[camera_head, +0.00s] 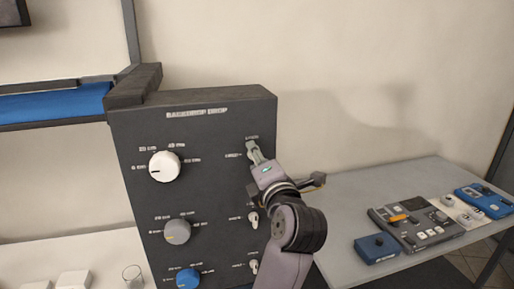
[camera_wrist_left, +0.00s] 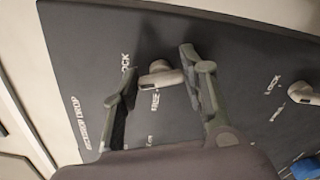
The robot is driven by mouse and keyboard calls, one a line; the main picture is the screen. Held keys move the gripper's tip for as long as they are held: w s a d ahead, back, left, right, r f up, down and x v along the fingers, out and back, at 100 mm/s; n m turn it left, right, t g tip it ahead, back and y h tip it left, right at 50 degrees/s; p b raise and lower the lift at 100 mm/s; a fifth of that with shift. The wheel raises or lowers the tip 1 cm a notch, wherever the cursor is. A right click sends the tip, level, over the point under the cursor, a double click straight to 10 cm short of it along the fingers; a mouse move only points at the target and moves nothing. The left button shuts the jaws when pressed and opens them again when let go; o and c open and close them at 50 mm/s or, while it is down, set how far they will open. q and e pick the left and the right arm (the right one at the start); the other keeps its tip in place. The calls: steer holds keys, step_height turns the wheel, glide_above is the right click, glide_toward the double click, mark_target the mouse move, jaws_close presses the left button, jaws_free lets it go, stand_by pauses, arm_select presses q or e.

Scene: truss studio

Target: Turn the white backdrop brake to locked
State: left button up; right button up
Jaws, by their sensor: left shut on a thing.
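The white backdrop brake is a small pale lever (camera_wrist_left: 160,76) at the top of the right-hand column on the dark panel (camera_head: 210,200). In the left wrist view it lies between the fingers of my left gripper (camera_wrist_left: 158,68). The right finger touches or nearly touches the lever's end; a gap shows at the left finger. The word LOCK stands by the left finger, and a second label, partly legible, is below the lever. In the head view my left gripper (camera_head: 254,151) is at this lever and hides part of it. My right gripper is not in view.
A white knob (camera_head: 164,166), a grey knob (camera_head: 177,232) and a blue knob (camera_head: 187,278) line the panel's left side. Two more levers (camera_head: 253,218) sit below the gripper. A grey table (camera_head: 350,190) with control boxes (camera_head: 415,226) stands at right.

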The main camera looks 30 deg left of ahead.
arm_select(q)
steer(key=shift+f+m+p, duration=0.1)
steer(key=shift+m+p, duration=0.25)
steer(key=shift+m, duration=1.85)
steer(key=o, duration=1.2)
steer(key=shift+d, duration=0.2)
steer(key=shift+c, duration=0.2)
steer(key=shift+a, duration=0.1)
